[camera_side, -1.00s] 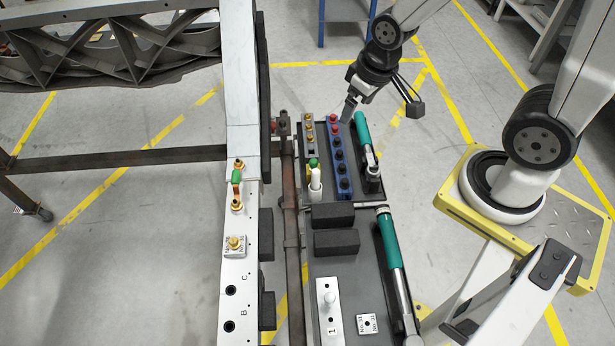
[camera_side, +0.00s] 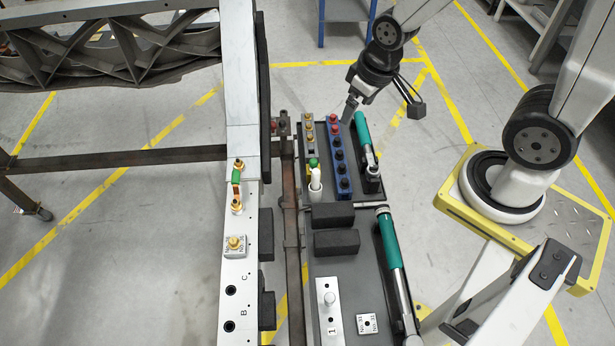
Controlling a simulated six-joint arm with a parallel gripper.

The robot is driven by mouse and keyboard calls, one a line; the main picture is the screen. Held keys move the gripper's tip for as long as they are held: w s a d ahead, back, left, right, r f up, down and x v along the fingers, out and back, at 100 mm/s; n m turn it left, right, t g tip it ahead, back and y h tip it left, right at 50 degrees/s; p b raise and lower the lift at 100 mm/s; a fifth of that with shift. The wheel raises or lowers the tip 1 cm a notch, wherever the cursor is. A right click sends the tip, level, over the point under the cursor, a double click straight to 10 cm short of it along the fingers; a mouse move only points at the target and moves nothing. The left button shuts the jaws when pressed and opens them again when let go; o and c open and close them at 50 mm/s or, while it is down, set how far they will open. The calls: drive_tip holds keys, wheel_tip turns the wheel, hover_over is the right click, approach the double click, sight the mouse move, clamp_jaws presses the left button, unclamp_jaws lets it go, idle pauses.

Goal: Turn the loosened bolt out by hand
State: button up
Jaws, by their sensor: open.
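Brass-coloured bolts sit on the white chassis beam (camera_side: 238,285). An upper bolt (camera_side: 238,165) and a lower bolt (camera_side: 236,206) stand at the two ends of a green-and-orange piece (camera_side: 236,184). Another brass bolt (camera_side: 234,242) stands on a small labelled plate on the beam. I cannot tell which bolt is loosened. My gripper (camera_side: 347,115) is open, pointing down near the far end of the blue rack (camera_side: 331,120), well right of and behind these bolts. The gap between its fingers is too small to make out.
A rusty rail (camera_side: 290,200) runs between beam and tray.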

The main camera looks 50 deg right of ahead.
drive_tip(key=c, duration=0.4)
drive_tip(key=shift+w+a, duration=0.3)
drive_tip(key=shift+w, duration=0.05)
drive_tip(key=shift+c, duration=0.3)
drive_tip(key=w+a+f+m+g, duration=0.1)
drive_tip(key=w+a+f+m, duration=0.2)
drive_tip(key=a, duration=0.6)
drive_tip(key=w+a+f+m, duration=0.3)
drive_tip(key=a+f, duration=0.3)
drive_tip(key=a, duration=0.4)
drive_tip(key=w+a+f+m+g, duration=0.1)
drive_tip(key=w+a+f+m, duration=0.2)
drive_tip(key=a, duration=0.6)
drive_tip(key=shift+a+f+g, duration=0.25)
drive_tip(key=shift+f+g, duration=0.05)
drive_tip(key=shift+f, duration=0.6)
drive_tip(key=shift+f, duration=0.15)
hover_over(233, 240)
drive_tip(key=shift+f, duration=2.8)
drive_tip(key=shift+f, duration=2.3)
